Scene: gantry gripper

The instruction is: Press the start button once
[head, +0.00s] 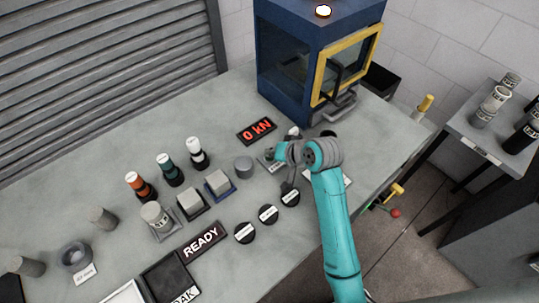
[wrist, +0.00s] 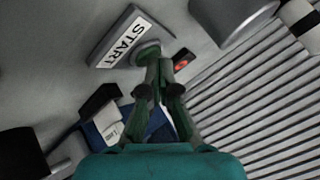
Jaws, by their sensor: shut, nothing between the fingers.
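The START plate (wrist: 122,42) is a dark plate with a white label in the wrist view. A round green button (wrist: 146,52) sits at its lower right edge. My gripper (wrist: 158,68) is shut and empty, with its fingertips at the button and covering part of it. I cannot tell whether they touch it or how far the button is pushed in. In the head view my turquoise arm and its grey wrist largely hide the button.
A small red light (wrist: 183,58) is beside the fingertips. A blue press cabinet (head: 283,62) with a yellow-framed door stands behind my arm. The display (head: 257,131) reads 0 kN, and a READY sign (head: 202,240) lies in front. Bottles (head: 170,171) and blocks stand to the left.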

